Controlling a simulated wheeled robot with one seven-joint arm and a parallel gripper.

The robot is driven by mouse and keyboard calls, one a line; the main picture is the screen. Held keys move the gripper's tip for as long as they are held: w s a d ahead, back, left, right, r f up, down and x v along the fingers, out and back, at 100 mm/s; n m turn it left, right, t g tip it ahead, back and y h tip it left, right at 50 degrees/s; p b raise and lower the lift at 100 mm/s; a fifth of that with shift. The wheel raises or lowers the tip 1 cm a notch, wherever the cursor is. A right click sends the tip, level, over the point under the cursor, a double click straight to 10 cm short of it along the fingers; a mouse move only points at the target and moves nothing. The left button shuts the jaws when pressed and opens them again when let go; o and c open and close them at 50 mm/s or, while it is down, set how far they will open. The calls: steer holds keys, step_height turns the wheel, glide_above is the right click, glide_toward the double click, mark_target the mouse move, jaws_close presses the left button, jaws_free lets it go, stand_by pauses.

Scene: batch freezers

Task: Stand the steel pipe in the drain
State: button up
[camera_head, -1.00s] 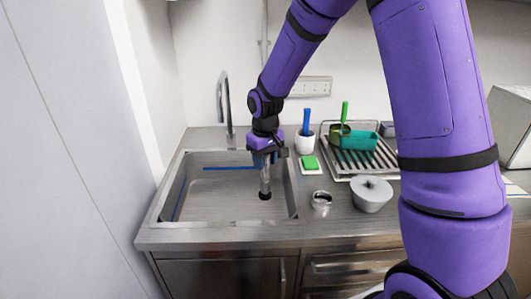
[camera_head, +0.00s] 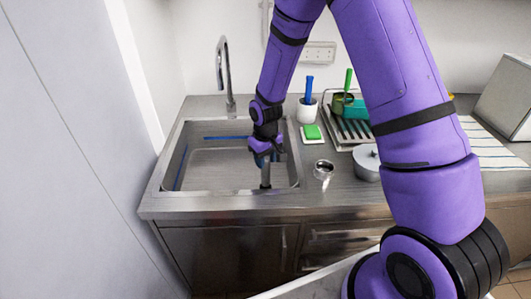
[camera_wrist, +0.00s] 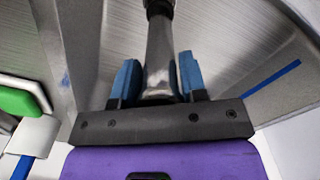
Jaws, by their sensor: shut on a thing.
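The steel pipe (camera_head: 265,174) is a short grey metal tube with a dark lower end. My gripper (camera_head: 265,157) is shut on it and holds it roughly upright in the sink (camera_head: 215,172), towards the front right. In the wrist view the pipe (camera_wrist: 159,45) runs between the two blue finger pads of my gripper (camera_wrist: 159,77), its dark end at the top edge. The drain is not clearly visible. The front rim is close to the pipe's foot, so I cannot tell what the foot touches.
A tap (camera_head: 224,72) stands behind the sink. To the right are a small glass jar (camera_head: 323,170), a green sponge (camera_head: 312,132), a white brush cup (camera_head: 307,110), a dish rack (camera_head: 350,128) and a grey pot (camera_head: 366,163) partly behind my arm. Blue strips mark the sink walls.

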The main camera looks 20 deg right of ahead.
mark_target(266, 169)
steer(key=shift+f, duration=2.6)
steer(key=o, duration=0.6)
steer(key=shift+c, duration=0.2)
steer(key=shift+r, duration=0.15)
steer(key=shift+r, duration=5.35)
